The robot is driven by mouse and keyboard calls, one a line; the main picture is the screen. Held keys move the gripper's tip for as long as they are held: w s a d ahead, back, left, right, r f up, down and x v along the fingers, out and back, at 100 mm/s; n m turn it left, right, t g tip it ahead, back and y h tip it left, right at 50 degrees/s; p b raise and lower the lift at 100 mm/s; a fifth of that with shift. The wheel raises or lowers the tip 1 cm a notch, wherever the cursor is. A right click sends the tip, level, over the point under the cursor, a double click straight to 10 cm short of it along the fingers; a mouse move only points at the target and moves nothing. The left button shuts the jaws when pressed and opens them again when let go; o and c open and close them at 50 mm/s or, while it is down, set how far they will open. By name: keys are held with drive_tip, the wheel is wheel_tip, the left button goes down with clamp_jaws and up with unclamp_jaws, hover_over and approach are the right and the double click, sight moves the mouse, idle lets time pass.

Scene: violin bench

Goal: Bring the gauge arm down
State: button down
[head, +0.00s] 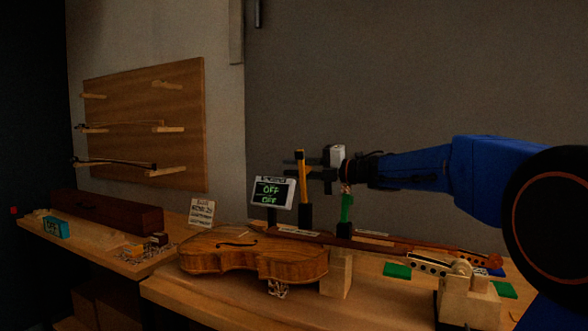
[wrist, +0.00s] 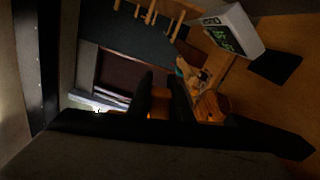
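An orange upright arm with a dark tip (head: 303,172) stands on a black base behind the violin. It looks like the gauge arm, and it is raised close to vertical. A small display (head: 272,191) left of it reads OFF on two lines; it also shows in the wrist view (wrist: 230,38). My gripper (head: 300,168) is at the upper part of the orange arm, fingers pointing left. In the wrist view the two dark fingers (wrist: 163,92) are apart, with something orange in the gap. I cannot tell whether they touch it.
A green upright post (head: 346,208) stands right of the orange arm, below my wrist. A violin body (head: 255,254) lies in front, beside a wooden block (head: 337,275). A small card (head: 201,212) stands left.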

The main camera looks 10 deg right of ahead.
drive_tip(key=shift+s+a+n, duration=0.35)
drive_tip(key=shift+s+n, duration=0.15)
drive_tip(key=shift+n, duration=0.3)
drive_tip(key=c, duration=1.6)
unclamp_jaws()
drive_tip(key=shift+r, duration=0.1)
